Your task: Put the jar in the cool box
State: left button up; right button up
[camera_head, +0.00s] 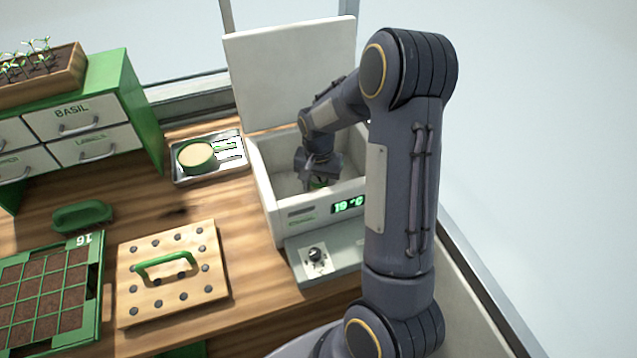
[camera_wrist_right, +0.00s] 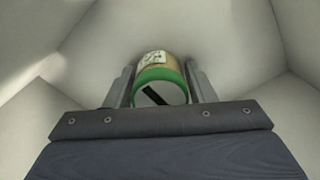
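The cool box (camera_head: 262,190) is a white box with its lid (camera_head: 290,70) raised at the back and a green display reading 19 °C on its front. My right gripper (camera_head: 318,176) reaches down inside the box. In the right wrist view the jar (camera_wrist_right: 162,82) has a green-rimmed lid with a dark mark and a pale label on its side. It sits between the two fingers of my right gripper (camera_wrist_right: 161,85), which appear shut on it. White inner walls surround them. Whether the jar rests on the box floor is unclear. My left gripper is not in view.
A metal tray (camera_head: 180,178) with a round green container (camera_head: 196,156) stands left of the box. A pegged board (camera_head: 215,235) with a green handle, a green scoop-like piece (camera_head: 82,215) and a soil tray (camera_head: 97,275) lie on the wooden table. A drawer cabinet (camera_head: 130,90) stands behind.

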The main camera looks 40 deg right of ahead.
jog(key=shift+o, duration=1.4)
notch_tip(320, 180, up, 12)
jog(key=shift+r+b, duration=0.1)
jog(key=shift+b, duration=0.2)
jog(key=s+a+r+n+t+y, duration=0.2)
jog(key=s+a+n, duration=0.2)
jog(key=s+a, duration=0.3)
jog(key=s+a+r+n+t+y, duration=0.1)
jog(key=s+a+r+n+t, duration=0.1)
jog(key=s+a, duration=0.6)
jog(key=s+n+t, duration=0.1)
jog(key=s+n, duration=0.1)
jog(key=s, duration=0.3)
jog(key=shift+s+a+r+n+t+y, duration=0.2)
jog(key=shift+r+n+t+y, duration=0.1)
jog(key=shift+y, duration=0.1)
